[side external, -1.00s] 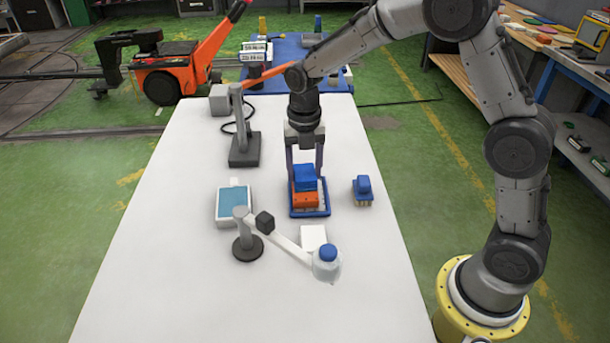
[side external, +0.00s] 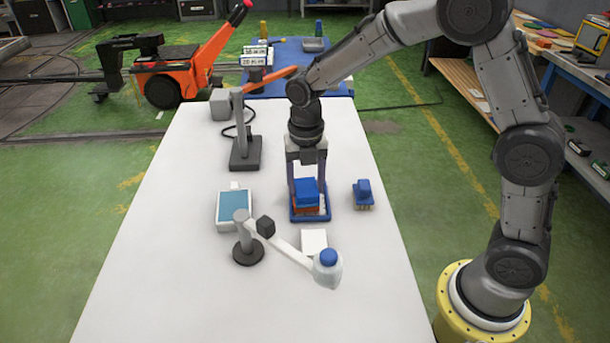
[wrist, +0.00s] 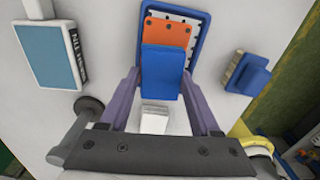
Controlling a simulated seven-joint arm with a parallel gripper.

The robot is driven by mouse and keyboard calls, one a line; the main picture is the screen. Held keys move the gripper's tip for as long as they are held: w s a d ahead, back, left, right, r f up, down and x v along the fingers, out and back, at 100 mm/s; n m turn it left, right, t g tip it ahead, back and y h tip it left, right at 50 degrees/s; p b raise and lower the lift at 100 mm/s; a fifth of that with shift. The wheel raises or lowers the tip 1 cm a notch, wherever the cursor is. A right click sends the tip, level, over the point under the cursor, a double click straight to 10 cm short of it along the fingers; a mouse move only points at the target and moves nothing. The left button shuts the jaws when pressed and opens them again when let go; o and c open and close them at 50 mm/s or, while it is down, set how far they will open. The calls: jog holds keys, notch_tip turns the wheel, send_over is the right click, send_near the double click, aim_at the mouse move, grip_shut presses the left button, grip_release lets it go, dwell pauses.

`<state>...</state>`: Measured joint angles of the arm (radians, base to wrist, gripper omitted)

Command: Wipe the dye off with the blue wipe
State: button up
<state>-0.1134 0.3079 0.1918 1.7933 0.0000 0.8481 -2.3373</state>
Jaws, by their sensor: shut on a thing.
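The blue wipe, a blue block (side external: 306,190), is held between the two fingers of my gripper (side external: 307,184). My gripper is shut on it, and the wrist view shows the block (wrist: 162,72) between the purple fingers. An orange piece (wrist: 168,32) lies behind and under the blue block, over a blue-rimmed tray (side external: 311,219) with a white dotted inside. The wipe is above or on the orange piece; I cannot tell whether they touch. The tray's rim also shows in the wrist view (wrist: 205,62). I cannot make out the dye as a separate mark.
A blue-handled brush (side external: 363,193) stands right of the tray. A white-framed blue panel (side external: 234,210) lies to the left. A jointed lamp-like arm (side external: 285,245) and a white block (side external: 314,241) are in front. A grey stand (side external: 245,152) is behind left. The near white tabletop is clear.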

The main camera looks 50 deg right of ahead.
jog(key=shift+s+a, duration=0.9)
jog(key=shift+s, duration=0.05)
jog(key=shift+r, duration=4.05)
